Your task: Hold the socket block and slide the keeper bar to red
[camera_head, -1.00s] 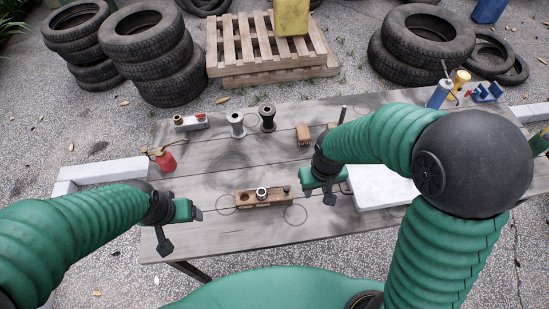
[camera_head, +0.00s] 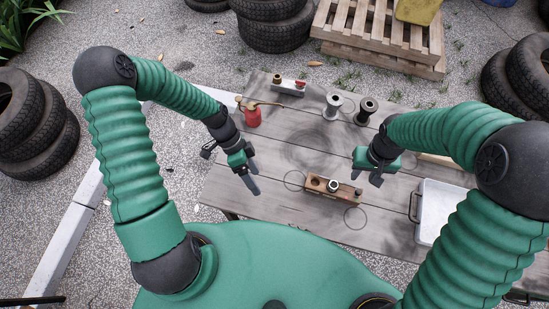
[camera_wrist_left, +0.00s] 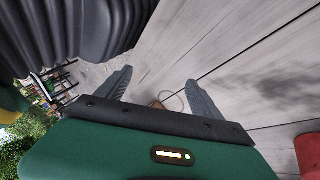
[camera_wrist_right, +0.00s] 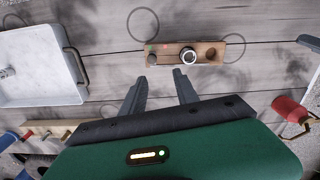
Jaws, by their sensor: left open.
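The wooden socket block (camera_head: 333,188) lies on the table near its front edge. It has an open hole, a metal ring socket in the middle and a small dark knob; it also shows in the right wrist view (camera_wrist_right: 187,54).
A white tray (camera_head: 441,206) lies at the right. Drawn circles (camera_head: 355,218) flank the block. The table between can and block is clear.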

